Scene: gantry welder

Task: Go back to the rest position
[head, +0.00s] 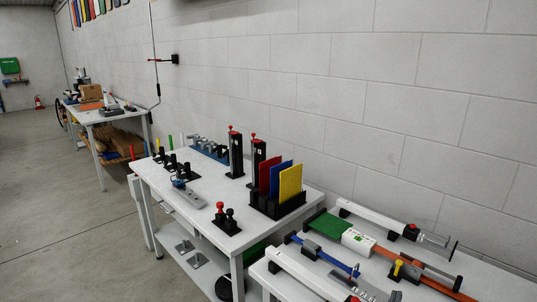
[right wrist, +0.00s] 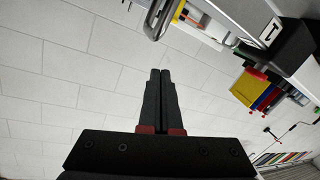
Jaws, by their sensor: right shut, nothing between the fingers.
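My right gripper (right wrist: 160,74) shows in the right wrist view, its two black fingers together with nothing between them. It points up in the picture, with the white block wall behind it and a metal bar (right wrist: 160,20) just beyond the fingertips; I cannot tell if they touch. I cannot make out either gripper clearly in the head view. My left gripper is not in view.
A white table (head: 205,215) holds red, blue and yellow plates (head: 290,182) in a black rack, black posts (head: 236,155) and small fixtures. A nearer white bench (head: 450,280) at the lower right carries long tools. Grey floor (head: 60,230) is clear at left.

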